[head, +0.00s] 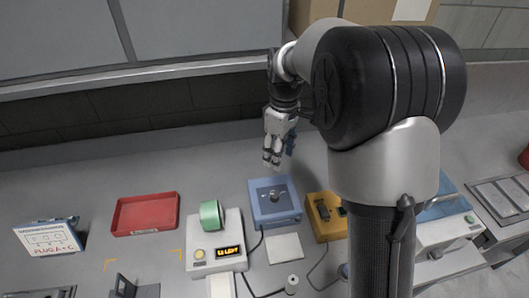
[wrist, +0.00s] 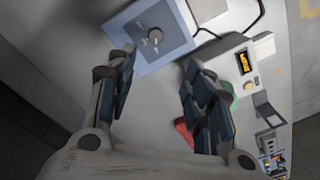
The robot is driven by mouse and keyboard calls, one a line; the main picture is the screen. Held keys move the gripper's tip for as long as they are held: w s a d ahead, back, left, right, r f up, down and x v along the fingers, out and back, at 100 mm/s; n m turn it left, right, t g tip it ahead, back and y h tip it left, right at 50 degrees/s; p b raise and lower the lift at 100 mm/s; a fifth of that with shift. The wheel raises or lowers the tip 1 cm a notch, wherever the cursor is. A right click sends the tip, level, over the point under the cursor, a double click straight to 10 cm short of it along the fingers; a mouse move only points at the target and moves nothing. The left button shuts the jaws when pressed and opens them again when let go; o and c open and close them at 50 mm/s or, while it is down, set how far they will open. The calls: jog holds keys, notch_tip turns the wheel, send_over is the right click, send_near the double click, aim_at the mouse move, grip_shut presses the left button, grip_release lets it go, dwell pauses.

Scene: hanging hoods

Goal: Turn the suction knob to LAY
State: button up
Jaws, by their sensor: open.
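The suction knob is a round grey dial (wrist: 155,37) on the top face of a blue box (head: 274,213); in the head view the knob (head: 274,194) sits near the box's middle. Small white marks are beside it in the wrist view, too small to read, so I cannot tell which setting it points to. My gripper (head: 273,156) is open and empty, above and behind the blue box. In the wrist view my gripper (wrist: 160,75) has its fingers spread wide, with the knob beyond the fingertips and apart from them.
A white unit with a green roll (head: 211,214) and an orange-lit display (head: 229,251) stands left of the box. A yellow device (head: 326,216) stands close on its right. A red tray (head: 146,213) and a sign (head: 50,240) are farther left. Cables run along the bench.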

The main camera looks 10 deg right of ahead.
jog(key=w+f, duration=0.1)
jog(key=b, duration=0.4)
send_near(275, 194)
jog(key=shift+n, duration=0.3)
notch_tip(275, 194, down, 9)
jog(key=shift+a+r, duration=0.1)
jog(key=shift+a, duration=0.05)
jog(key=shift+c, duration=0.2)
jog(key=c, duration=1)
jog(key=shift+c, duration=0.2)
